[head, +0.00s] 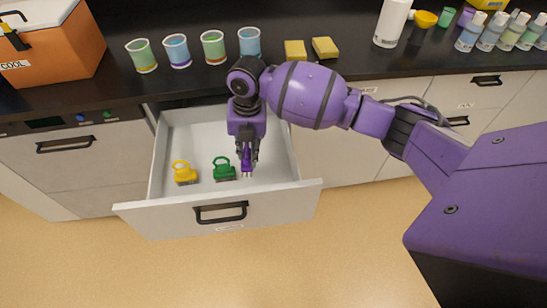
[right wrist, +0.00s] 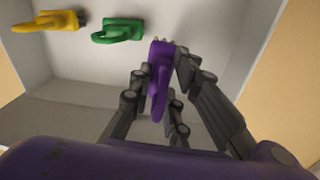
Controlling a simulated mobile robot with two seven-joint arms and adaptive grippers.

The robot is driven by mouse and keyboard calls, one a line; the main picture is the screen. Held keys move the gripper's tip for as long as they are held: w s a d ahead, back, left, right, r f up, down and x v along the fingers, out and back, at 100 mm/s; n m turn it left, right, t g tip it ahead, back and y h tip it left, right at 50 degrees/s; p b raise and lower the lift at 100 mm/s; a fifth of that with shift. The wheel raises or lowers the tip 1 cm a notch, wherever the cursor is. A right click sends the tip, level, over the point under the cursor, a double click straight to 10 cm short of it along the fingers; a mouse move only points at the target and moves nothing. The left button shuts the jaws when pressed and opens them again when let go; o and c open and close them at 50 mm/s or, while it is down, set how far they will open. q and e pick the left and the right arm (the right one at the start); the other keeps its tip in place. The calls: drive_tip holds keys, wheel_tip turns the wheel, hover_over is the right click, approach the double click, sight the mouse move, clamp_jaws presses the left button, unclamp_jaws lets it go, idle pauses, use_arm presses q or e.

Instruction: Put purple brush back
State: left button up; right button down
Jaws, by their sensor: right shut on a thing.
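The purple brush (head: 246,160) is in my right gripper (head: 247,158), which is shut on it, over the right part of the open drawer (head: 218,206). It also shows in the right wrist view (right wrist: 160,75), between the dark fingers, its bristle end toward the drawer. I cannot tell whether it touches the drawer floor. A green brush (head: 223,170) lies in the drawer just left of it. A yellow brush (head: 183,173) lies farther left. Both also show in the right wrist view, green (right wrist: 118,30) and yellow (right wrist: 50,22). My left gripper is not in view.
The drawer is pulled out below the dark counter (head: 118,88). On the counter stand several striped cups (head: 213,47), two yellow sponges (head: 295,50), an orange cooler box (head: 55,50), a white bottle (head: 392,22) and several small bottles (head: 490,35). The drawer's back is clear.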

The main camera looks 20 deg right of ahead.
drive_tip(key=shift+w+d+r+n+h+b, duration=0.25)
drive_tip(key=shift+w+d, duration=0.15)
drive_tip(key=shift+d, duration=0.15)
drive_tip(key=shift+w+d+r+n+h+b, duration=0.15)
drive_tip(key=shift+w+d+n+b, duration=0.1)
drive_tip(key=shift+w+d, duration=0.2)
drive_tip(key=shift+w+d+f, duration=0.1)
drive_tip(key=shift+f, duration=2.25)
drive_tip(key=shift+d+f, duration=0.1)
drive_tip(key=shift+f, duration=2.2)
drive_tip(key=c, duration=1.7)
unclamp_jaws()
drive_tip(key=shift+o, duration=0.2)
drive_tip(key=shift+r, duration=0.1)
